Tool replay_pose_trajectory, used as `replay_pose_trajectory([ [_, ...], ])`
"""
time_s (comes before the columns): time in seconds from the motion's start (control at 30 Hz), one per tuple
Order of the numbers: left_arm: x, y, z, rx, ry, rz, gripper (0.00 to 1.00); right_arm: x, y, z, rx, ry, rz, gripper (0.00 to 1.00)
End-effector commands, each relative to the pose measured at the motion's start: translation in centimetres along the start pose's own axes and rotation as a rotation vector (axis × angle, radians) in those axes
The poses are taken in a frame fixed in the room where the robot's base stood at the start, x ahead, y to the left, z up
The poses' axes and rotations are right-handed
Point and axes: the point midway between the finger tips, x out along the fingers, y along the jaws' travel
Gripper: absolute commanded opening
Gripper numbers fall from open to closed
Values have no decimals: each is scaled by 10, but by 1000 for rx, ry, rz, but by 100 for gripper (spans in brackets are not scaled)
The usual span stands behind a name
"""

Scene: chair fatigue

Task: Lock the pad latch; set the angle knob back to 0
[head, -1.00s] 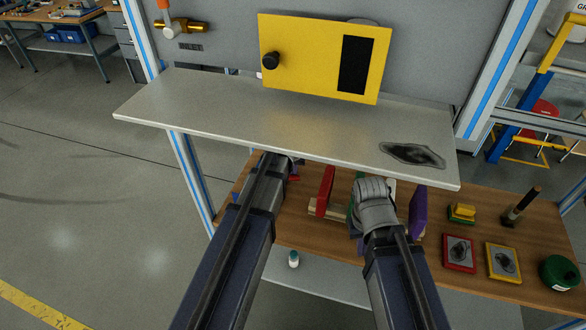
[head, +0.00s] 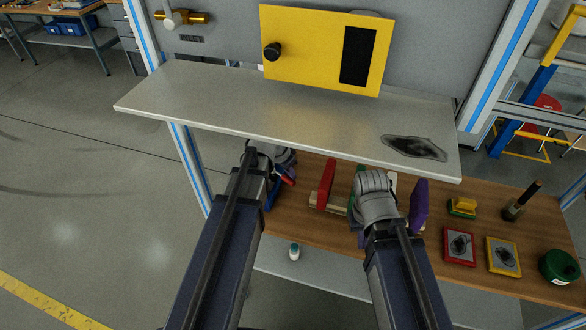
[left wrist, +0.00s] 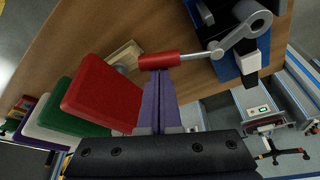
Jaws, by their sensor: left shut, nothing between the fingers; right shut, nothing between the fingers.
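A latch with a red handle (left wrist: 160,61), a grey metal arm and a blue base (left wrist: 228,68) is on the wooden bench. Its red handle also shows below the shelf in the head view (head: 287,179). My left gripper (left wrist: 172,78) has purple fingers, shut and empty, with the tips right by the red handle. I cannot tell if they touch it. A black round knob (head: 272,51) sits on the left of the yellow panel (head: 310,55); its setting is too small to read. My right gripper (head: 375,200) is over the bench; its fingertips are mostly hidden.
Upright red (head: 326,184), green, white and purple (head: 418,205) pads stand on the bench (head: 310,235). Framed tiles, a brush and a green tin lie to the right. A brass valve (head: 185,18) is at upper left.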

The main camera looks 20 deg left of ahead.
Motion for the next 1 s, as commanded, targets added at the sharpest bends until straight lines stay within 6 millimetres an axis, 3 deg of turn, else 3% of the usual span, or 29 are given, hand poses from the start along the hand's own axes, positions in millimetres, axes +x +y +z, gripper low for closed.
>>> replay_pose_trajectory([
  [0.3, -5, 2, 14, 192, 0, 70, 0, 0, 0, 0, 0, 0, 0, 0],
  [1.0, -8, 1, 21, 186, -1, 68, 0, 0, 0, 0, 0, 0, 0, 0],
])
